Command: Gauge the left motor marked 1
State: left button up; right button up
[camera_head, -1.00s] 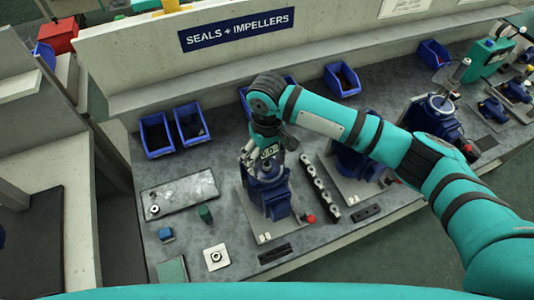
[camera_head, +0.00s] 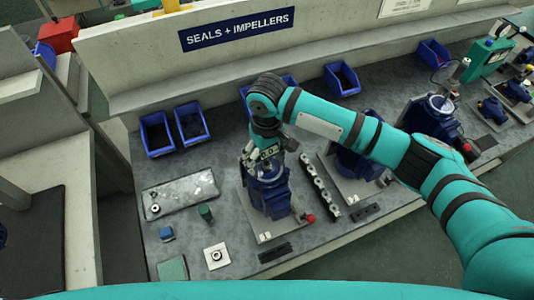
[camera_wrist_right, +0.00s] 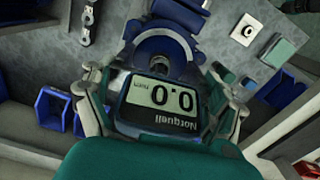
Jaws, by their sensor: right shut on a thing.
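The left motor (camera_head: 272,198) is a dark blue unit on a light grey plate in the middle of the bench; no mark 1 is readable on it. My right gripper (camera_head: 264,158) is directly over its upper end. In the right wrist view the right gripper (camera_wrist_right: 160,105) is shut on a gauge (camera_wrist_right: 160,118), with one finger on each side. The gauge's screen reads 0.0, upside down in this view. The gauge's far end is at the motor's round top (camera_wrist_right: 160,55); whether they touch is unclear. My left gripper is out of view.
A second blue motor (camera_head: 355,165) stands right of a strip of metal parts (camera_head: 320,187). Left are a metal tray (camera_head: 180,193), a green part (camera_head: 205,213), a small blue block (camera_head: 166,233) and a white plate (camera_head: 216,257). Blue bins (camera_head: 157,134) line the back.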

dwell(0.4)
jog(key=o, duration=1.2)
notch_tip(320, 180, up, 6)
jog(key=p, duration=0.7)
jog(key=shift+r, duration=0.25)
jog(key=shift+r+p, duration=0.5)
jog(key=shift+r, duration=0.75)
jog(key=shift+s+f, duration=0.1)
